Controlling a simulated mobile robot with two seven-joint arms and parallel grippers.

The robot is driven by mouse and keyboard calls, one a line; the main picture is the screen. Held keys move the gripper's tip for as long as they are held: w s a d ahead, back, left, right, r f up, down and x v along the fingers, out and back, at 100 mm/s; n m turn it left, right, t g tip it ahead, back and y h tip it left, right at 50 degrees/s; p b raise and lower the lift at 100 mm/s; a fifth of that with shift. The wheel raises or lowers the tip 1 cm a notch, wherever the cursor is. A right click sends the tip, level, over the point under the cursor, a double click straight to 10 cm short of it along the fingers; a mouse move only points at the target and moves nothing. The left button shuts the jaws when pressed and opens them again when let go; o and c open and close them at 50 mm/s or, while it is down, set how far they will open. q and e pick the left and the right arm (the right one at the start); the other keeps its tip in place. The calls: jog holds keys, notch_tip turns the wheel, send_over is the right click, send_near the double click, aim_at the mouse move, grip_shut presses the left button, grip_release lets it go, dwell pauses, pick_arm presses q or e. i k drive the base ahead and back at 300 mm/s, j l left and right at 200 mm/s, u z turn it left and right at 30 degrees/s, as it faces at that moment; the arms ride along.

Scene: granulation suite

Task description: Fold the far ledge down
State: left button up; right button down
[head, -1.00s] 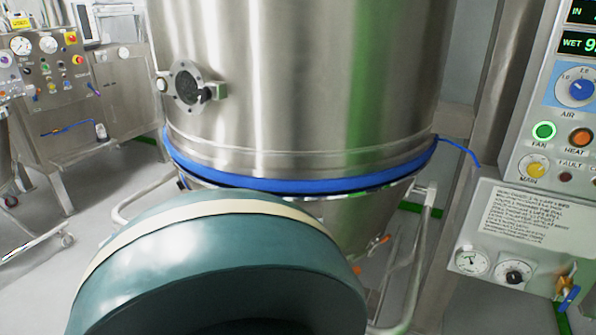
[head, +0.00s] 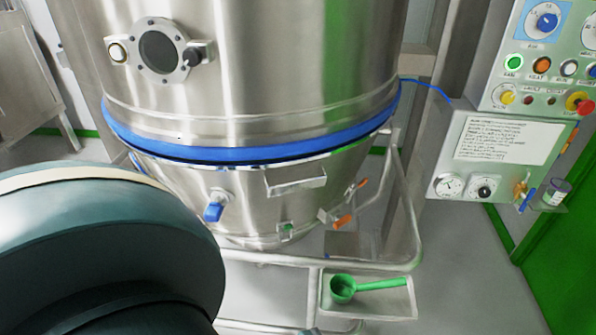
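Two small ledges show in the head view, and I cannot tell which one the task calls the far ledge. One is a pale metal ledge (head: 388,306) on the frame at the foot of the steel vessel, standing out flat with a green scoop (head: 368,286) lying on it. The other is a small ledge (head: 541,208) at the lower right of the control box, with a small labelled bottle (head: 555,192) on it. Neither of my grippers is in view. A large teal link of my own arm fills the lower left and hides what lies behind it.
The steel vessel (head: 250,70) with its blue seal ring (head: 250,153) fills the middle. A tubular rail (head: 407,215) runs around its lower part. The control box (head: 500,145) stands at the right. Grey floor (head: 470,290) is clear at the lower right.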

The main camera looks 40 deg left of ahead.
aim_at(337, 244)
jog(key=k+j, duration=0.1)
jog(key=j, duration=0.25)
jog(key=k+j+u, duration=0.15)
jog(key=j, duration=0.55)
jog(key=j+u, duration=0.15)
jog(key=j, duration=0.7)
jog(key=k, duration=0.05)
